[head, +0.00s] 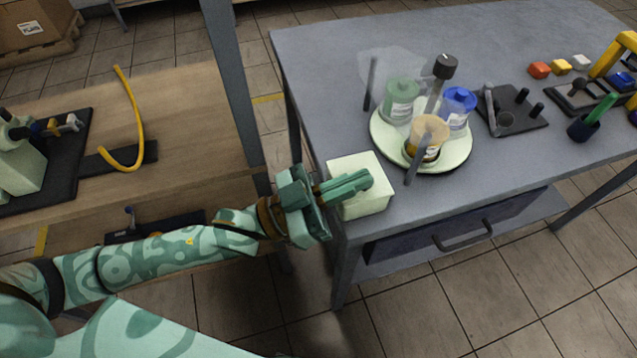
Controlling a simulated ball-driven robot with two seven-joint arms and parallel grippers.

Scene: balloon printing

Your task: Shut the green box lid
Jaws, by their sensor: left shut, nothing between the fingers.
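The pale green box (372,204) stands at the near left corner of the grey table. Its lid (353,166) lies flat over the top, and I see no open gap from here. My left gripper (368,178) is shut and empty, with its fingers over the lid. I cannot tell whether the fingertips touch the lid. The gripper hides part of the lid and the box's left side. My right gripper is not in view.
A round pale tray (458,158) with green, blue and orange jars stands just right of the box on the grey table (330,85). A black stand and coloured blocks sit farther right. A wooden bench (190,110) with a yellow hose is at left.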

